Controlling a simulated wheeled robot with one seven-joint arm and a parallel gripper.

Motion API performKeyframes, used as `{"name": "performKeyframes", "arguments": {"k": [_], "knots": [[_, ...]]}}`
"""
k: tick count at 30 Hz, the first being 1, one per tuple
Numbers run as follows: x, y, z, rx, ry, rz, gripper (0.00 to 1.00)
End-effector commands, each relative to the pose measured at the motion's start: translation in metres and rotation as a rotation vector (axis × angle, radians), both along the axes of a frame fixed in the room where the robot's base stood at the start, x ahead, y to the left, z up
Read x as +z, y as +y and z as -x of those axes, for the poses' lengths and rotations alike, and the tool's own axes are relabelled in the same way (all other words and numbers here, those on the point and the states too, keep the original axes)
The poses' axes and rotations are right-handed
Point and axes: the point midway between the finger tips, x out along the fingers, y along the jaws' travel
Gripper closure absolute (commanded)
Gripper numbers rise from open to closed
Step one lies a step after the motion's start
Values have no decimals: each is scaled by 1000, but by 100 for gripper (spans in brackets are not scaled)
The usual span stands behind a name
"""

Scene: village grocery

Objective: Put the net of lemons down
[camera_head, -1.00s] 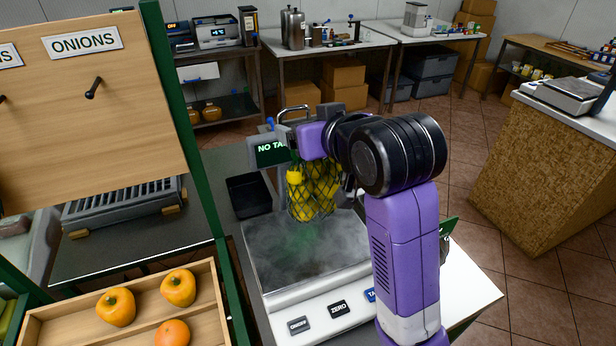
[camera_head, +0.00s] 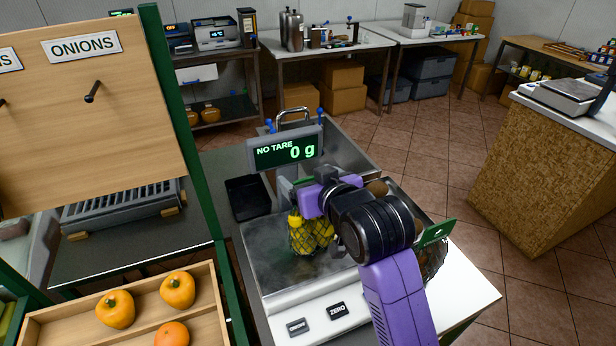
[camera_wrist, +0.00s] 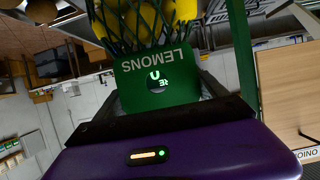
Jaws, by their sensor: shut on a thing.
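The net of lemons (camera_head: 304,234) is a dark mesh bag with yellow lemons, hanging from my gripper (camera_head: 312,198) over the steel pan of the scale (camera_head: 268,262). The scale's display (camera_head: 285,151) reads NO TARE and 0 g. In the wrist view, my gripper (camera_wrist: 160,97) is shut on the net's green LEMONS tag (camera_wrist: 158,80), with the net (camera_wrist: 140,22) beyond it. My arm hides part of the pan's right side.
Buttons, including ZERO (camera_head: 337,310), line the scale's front. A black tray (camera_head: 248,197) lies left of the scale. A wooden crate (camera_head: 222,318) with orange produce stands at front left, beside a green post (camera_head: 190,130). A container with brown round items (camera_head: 378,188) stands behind my arm.

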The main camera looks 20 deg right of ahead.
Motion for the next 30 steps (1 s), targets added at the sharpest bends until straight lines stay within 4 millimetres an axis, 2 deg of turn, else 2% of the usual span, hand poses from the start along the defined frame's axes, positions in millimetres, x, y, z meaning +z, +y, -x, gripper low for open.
{"name": "performKeyframes", "arguments": {"k": [7,8,10,20,23,30], "knots": [[-1,0,0,0,-4,0,91],[-3,0,0,0,0,0,14],[-3,0,0,0,0,0,1],[2,0,1,0,-1,0,0],[5,0,11,0,-2,0,0],[23,0,56,1,-3,-1,0]]}}
